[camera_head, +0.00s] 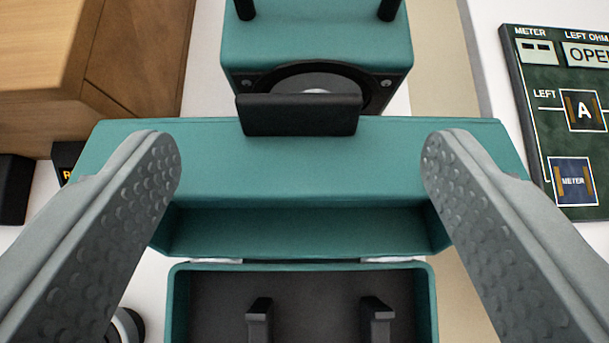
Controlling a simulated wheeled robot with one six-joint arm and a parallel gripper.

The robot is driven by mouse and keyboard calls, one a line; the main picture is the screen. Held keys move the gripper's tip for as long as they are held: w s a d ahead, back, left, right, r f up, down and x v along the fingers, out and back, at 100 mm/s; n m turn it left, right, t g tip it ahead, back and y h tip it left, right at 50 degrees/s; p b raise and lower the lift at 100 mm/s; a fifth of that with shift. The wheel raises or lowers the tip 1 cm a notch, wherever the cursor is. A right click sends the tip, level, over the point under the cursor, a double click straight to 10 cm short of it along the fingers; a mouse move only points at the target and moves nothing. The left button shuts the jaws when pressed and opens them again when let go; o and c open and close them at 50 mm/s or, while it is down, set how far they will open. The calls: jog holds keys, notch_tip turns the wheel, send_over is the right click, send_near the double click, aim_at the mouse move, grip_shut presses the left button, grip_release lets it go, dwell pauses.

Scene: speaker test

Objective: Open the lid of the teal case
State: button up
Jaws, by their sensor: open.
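The teal case has an open box (178,305) at the bottom of the view, with a dark interior and two black upright holders. Its teal lid (300,165) is raised on the far side of the box, with two metal hinge pieces between them. The lid's hollow inner side faces the box. A black handle tab (300,116) sits on the lid's upper edge. My gripper (300,150) is open, with its grey fingers wide apart toward the two ends of the lid. The handle tab is between them and not gripped. Finger contact with the lid cannot be told.
A teal speaker box (312,45) with a dark round driver stands beyond the lid. A wooden cabinet (85,50) is at upper left, with black objects below it. A dark green meter panel (565,110) is at right. A round dark item (128,325) is partly hidden at lower left.

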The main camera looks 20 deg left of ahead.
jog(key=v, duration=1.7)
jog(key=shift+r, duration=0.15)
jog(key=shift+s+d, duration=0.1)
